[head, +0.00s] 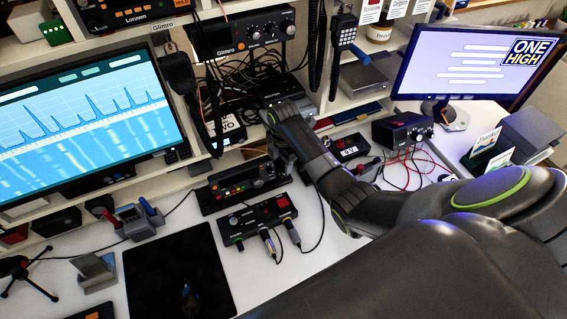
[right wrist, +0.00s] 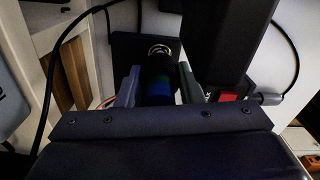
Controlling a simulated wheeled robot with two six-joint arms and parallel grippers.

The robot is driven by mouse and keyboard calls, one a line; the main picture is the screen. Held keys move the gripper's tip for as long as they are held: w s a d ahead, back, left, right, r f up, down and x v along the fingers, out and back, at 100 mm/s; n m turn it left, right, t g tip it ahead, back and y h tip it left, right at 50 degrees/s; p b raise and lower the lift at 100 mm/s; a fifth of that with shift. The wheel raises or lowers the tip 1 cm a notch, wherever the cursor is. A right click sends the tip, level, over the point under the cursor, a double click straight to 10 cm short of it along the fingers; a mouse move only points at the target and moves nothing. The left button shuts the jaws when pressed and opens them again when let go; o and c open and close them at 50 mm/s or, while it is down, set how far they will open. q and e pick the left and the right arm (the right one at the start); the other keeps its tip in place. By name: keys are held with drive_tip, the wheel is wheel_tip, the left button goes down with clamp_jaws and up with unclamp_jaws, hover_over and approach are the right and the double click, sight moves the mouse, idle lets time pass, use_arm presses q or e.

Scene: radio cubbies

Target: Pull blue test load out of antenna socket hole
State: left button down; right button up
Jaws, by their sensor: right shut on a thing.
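My right gripper (right wrist: 159,78) is shut on the blue test load (right wrist: 160,88), a dark cylinder with a blue band between the two fingers. A bright metal ring shows at its far end in the right wrist view, in front of a dark box (right wrist: 127,48). I cannot tell whether the end is still in the antenna socket hole; no hole is visible. In the head view my right gripper (head: 281,153) is at the shelf's front, mostly behind my own wrist, and the load is hidden there. My left gripper is not in view.
A black radio unit (head: 240,184) and a control box with plugged cables (head: 258,219) stand just below the gripper. A black box with red and black leads (head: 402,130) is to the right. A black mat (head: 178,273) lies at front left.

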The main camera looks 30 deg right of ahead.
drive_tip(key=shift+r+b, duration=0.45)
drive_tip(key=shift+r, duration=4.6)
